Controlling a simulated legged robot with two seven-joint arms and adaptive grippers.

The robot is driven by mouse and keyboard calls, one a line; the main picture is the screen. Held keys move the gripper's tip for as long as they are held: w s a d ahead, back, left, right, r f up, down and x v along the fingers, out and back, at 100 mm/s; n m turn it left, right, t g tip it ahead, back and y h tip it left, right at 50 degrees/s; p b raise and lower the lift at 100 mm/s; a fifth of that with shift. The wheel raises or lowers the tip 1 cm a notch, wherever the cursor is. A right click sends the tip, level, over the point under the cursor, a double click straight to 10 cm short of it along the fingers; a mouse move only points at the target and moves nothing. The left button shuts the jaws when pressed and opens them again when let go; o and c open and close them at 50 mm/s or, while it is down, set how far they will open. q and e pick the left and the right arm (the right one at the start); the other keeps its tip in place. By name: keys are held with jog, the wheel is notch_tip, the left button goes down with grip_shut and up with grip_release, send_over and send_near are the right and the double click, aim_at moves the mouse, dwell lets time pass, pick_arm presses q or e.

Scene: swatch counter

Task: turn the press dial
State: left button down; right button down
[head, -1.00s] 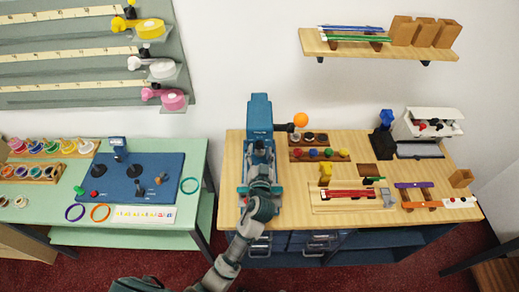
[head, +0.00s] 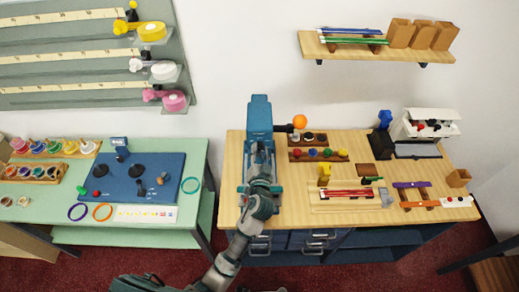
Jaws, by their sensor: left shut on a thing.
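The teal press (head: 259,112) stands at the left end of the wooden table, with an orange ball (head: 300,121) on a lever at its right side. My left arm reaches up from the bottom of the head view. My left gripper (head: 260,160) is at the front of the press, shut on a part there, which I take to be the press dial. The dial itself is hidden behind my gripper and wrist, so its angle cannot be seen. My right gripper is not in view.
A rack of coloured knobs (head: 319,155) stands close to the right of the press. A tray with red sticks (head: 350,194) lies further right. A green table (head: 150,238) with a blue board (head: 125,190) stands to the left, across a gap.

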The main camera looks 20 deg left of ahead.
pick_arm(q)
jog(key=shift+f, duration=0.1)
jog(key=c, duration=0.8)
grip_release()
jog(key=shift+d, duration=0.1)
jog(key=shift+c, duration=0.2)
jog(key=v, duration=1.2)
